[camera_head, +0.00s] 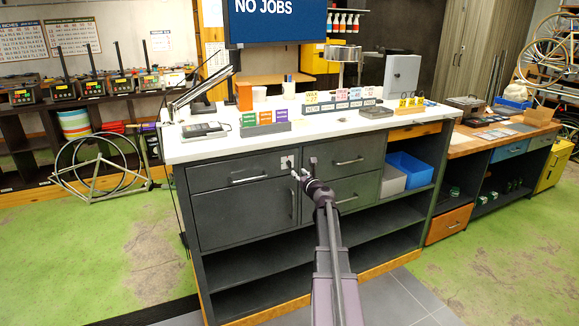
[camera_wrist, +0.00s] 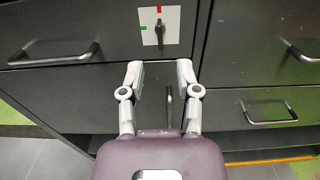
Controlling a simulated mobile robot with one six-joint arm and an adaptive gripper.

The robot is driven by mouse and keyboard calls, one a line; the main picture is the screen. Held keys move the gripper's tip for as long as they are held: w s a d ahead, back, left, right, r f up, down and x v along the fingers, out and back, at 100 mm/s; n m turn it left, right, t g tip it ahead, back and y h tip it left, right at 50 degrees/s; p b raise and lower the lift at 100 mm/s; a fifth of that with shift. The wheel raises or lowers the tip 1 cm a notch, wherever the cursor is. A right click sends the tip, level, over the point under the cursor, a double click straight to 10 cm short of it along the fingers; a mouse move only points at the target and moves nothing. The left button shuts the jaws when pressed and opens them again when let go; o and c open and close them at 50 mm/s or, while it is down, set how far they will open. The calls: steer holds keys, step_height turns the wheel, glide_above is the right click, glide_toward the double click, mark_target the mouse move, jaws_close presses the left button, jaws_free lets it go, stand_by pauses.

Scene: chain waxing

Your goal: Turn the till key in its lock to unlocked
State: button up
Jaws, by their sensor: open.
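The till key (camera_wrist: 159,31) stands in its lock on a white square plate (camera_wrist: 173,18) on the grey drawer front. The key looks upright, in line with the red mark (camera_wrist: 159,9) at the plate's top; a green mark (camera_wrist: 144,29) is at the plate's left. The plate also shows small in the head view (camera_head: 286,161), where the key is too small to make out. My gripper (camera_wrist: 159,72) is open and empty, its two fingers spread below the plate in the wrist view. In the head view my gripper (camera_head: 299,175) is close to the drawer front.
Bar handles stick out from the drawer to the left (camera_wrist: 55,58) and the drawers to the right (camera_wrist: 270,121). An upright handle (camera_wrist: 169,106) shows between my fingers on the cabinet door below. The white counter top (camera_head: 225,135) above carries card racks and a keypad device.

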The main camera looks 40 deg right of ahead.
mark_target(290, 165)
steer(key=x, duration=0.8)
steer(key=shift+w, duration=0.2)
jaws_close()
steer(key=shift+a, duration=0.1)
